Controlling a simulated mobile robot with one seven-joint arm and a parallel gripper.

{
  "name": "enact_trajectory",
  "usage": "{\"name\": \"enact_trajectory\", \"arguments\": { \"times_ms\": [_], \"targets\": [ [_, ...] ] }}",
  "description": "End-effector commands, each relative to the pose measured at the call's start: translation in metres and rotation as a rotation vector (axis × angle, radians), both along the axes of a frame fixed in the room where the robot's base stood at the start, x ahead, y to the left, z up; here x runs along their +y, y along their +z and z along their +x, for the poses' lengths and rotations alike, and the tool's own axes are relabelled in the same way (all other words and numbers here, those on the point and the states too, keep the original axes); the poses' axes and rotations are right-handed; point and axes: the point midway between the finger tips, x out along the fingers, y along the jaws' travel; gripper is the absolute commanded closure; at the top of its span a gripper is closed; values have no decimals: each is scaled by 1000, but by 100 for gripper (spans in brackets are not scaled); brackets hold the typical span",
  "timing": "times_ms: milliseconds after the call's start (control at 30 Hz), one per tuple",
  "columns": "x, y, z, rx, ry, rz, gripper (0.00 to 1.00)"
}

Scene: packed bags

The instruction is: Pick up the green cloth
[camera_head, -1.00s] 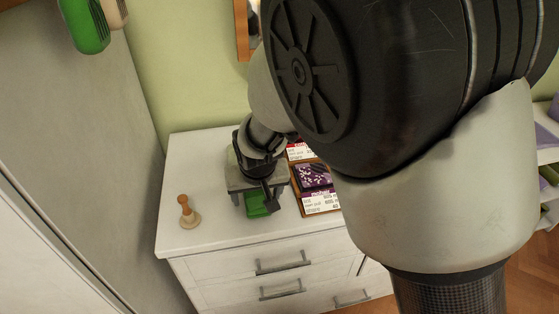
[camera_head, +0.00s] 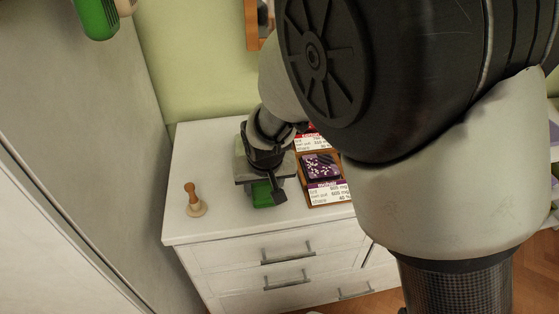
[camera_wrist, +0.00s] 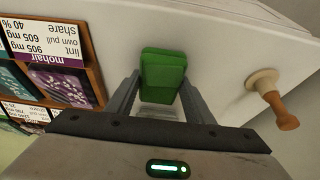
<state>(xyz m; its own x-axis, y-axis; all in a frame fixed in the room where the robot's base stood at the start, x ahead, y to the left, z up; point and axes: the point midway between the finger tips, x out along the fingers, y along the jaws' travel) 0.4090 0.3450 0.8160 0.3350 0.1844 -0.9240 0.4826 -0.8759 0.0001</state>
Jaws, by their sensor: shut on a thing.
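The green cloth (camera_wrist: 163,72) looks like a small folded block in the wrist view, between the two fingers of my gripper (camera_wrist: 160,92). It also shows in the head view as a green patch (camera_head: 263,199) under my gripper (camera_head: 262,190), on or just above the white dresser top (camera_head: 225,222). My gripper is shut on the cloth and points down at the dresser. My gripper's body hides part of the cloth in the head view, so I cannot tell whether it touches the surface.
A wooden stamp-like object (camera_head: 194,201) stands left of my gripper. A wooden tray (camera_head: 343,198) with labelled cards and a purple patterned swatch (camera_head: 321,167) lies close on the right. The wall (camera_head: 195,60) is behind. The dresser's front left is clear.

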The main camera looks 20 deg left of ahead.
Motion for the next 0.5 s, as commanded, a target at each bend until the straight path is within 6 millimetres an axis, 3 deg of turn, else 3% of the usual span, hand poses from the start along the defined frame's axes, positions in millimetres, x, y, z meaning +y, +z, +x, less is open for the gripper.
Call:
{"name": "enact_trajectory", "arguments": {
  "times_ms": [167, 500],
  "targets": [
    [1, 20, 0, -2, 2, 3, 74],
    [1, 88, 0, -2, 0, 2, 74]
  ]
}}
